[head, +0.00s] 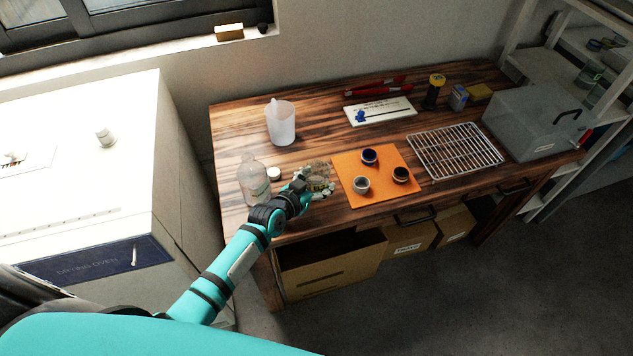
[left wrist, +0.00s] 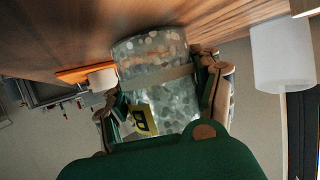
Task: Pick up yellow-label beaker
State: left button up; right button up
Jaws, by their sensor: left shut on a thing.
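The yellow-label beaker (left wrist: 165,85) is clear glass with pebble-like patterning, and a yellow label with a dark letter shows low on it in the left wrist view. In the head view the beaker (head: 320,174) is at the table's left front part, beside the orange mat. My left gripper (left wrist: 162,92) is shut on the beaker, with one finger on each side of it. In the head view my left gripper (head: 307,188) partly covers the beaker. Whether the beaker touches the table is hard to tell. My right gripper is not in view.
A clear bottle (head: 254,180) and a white jug (head: 281,123) stand left of and behind the beaker. The orange mat (head: 378,192) holds three small cups on the right. A wire rack (head: 455,152) lies farther right. The white drying oven (head: 80,150) stands at left.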

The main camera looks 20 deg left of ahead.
aim_at(323, 170)
pick_arm(q)
jog(key=shift+r, duration=0.15)
jog(key=shift+r, duration=1.55)
jog(key=s+d+r+p, duration=0.2)
jog(key=s+d, duration=0.2)
jog(key=s, duration=0.2)
jog(key=s+d+r+p, duration=0.2)
jog(key=s+d+r, duration=0.1)
jog(key=s+d, duration=0.2)
jog(key=shift+s+d+r, duration=0.3)
jog(key=shift+s+r, duration=0.05)
jog(key=shift+s, duration=0.5)
